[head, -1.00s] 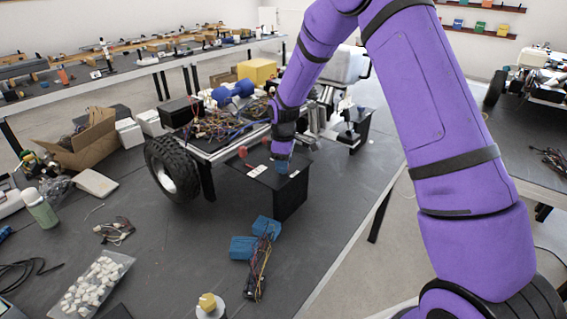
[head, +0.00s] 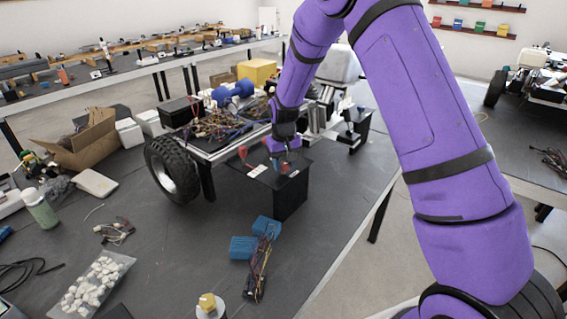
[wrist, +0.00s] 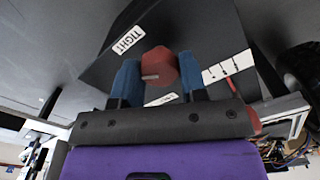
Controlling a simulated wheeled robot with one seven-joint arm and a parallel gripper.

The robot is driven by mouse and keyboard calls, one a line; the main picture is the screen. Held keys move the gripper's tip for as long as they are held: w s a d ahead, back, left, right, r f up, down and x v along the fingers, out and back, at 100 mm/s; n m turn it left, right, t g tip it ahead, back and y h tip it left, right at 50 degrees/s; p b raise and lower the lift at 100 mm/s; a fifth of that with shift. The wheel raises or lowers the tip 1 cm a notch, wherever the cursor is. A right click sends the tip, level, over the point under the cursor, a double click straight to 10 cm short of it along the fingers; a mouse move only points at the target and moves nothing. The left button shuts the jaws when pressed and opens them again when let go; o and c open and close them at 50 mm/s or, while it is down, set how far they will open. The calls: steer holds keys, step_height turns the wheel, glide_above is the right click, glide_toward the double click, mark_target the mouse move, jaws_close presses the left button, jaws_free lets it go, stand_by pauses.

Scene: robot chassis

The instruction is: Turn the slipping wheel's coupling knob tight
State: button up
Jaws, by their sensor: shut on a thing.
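My gripper (wrist: 159,80) has its two blue fingers closed on either side of a red knob (wrist: 158,64), which has a short pale mark near one edge. In the head view my gripper (head: 284,162) is over the top of a black box (head: 291,200), with the red knob (head: 284,168) between its fingers. A white label reading TIGHT (wrist: 128,39) is on the box top near the knob. Another white label (wrist: 160,100) is partly hidden by the gripper. A white strip with dark and red marks (wrist: 226,69) lies beside the right finger.
A second red knob (head: 243,151) stands at the box's left edge. The wheeled chassis with a big black tire (head: 173,169) and loose wires (head: 215,124) is close by. Blue blocks (head: 243,248) and a wire bundle (head: 258,270) lie on the bench in front.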

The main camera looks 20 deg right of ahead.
mark_target(284, 164)
steer(key=m, duration=0.5)
steer(key=shift+m, duration=0.4)
stand_by(0.4)
steer(key=o, duration=0.9)
step_height(284, 164, up, 11)
steer(key=shift+f, duration=0.1)
